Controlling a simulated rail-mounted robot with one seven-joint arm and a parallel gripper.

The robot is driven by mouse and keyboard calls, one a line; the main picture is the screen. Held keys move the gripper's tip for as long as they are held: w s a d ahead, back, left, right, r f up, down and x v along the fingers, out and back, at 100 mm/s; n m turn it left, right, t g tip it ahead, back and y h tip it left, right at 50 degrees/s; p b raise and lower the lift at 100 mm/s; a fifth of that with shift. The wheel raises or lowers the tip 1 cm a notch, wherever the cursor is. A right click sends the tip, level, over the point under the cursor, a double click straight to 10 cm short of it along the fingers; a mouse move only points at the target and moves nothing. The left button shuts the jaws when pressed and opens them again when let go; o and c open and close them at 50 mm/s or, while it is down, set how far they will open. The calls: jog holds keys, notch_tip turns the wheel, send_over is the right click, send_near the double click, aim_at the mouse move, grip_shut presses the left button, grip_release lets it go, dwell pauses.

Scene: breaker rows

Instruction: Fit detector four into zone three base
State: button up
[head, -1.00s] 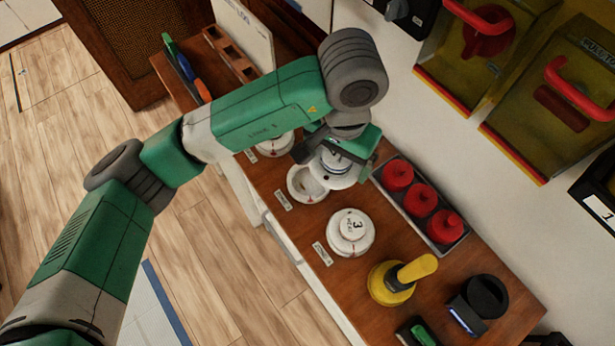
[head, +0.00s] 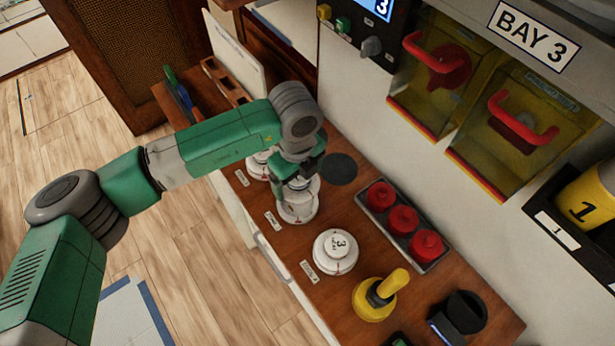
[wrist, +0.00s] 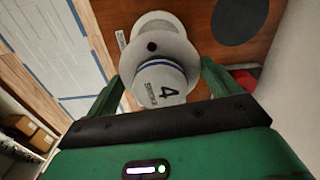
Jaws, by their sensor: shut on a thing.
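Detector four (wrist: 165,92) is a white stepped disc with a blue ring and a black 4 on top. My gripper (wrist: 163,78) is shut on it, with a green finger on each side. In the head view the detector (head: 300,186) is over the middle white round base (head: 297,214), and my gripper (head: 292,172) hides much of it. The wrist view shows part of the white base (wrist: 153,20) beyond the detector. I cannot tell whether they touch. The label (head: 272,221) beside this base is too small to read.
A white unit marked 3 (head: 335,251) stands to the right, and another white unit (head: 260,165) to the left. A dark round patch (head: 339,168) lies bare behind. A tray of red knobs (head: 404,220) and a yellow-handled tool (head: 379,298) stand nearby.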

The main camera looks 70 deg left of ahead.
jog(key=shift+s+a+f+m, duration=0.2)
jog(key=shift+m, duration=0.4)
jog(key=shift+r, duration=0.1)
notch_tip(320, 180, down, 6)
jog(key=b, duration=0.3)
jog(key=shift+r, duration=0.1)
jog(key=shift+f, duration=0.2)
jog(key=shift+r+p, duration=0.1)
jog(key=shift+p, duration=0.45)
dwell(1.0)
jog(key=shift+f+b, duration=0.75)
jog(key=shift+f, duration=0.7)
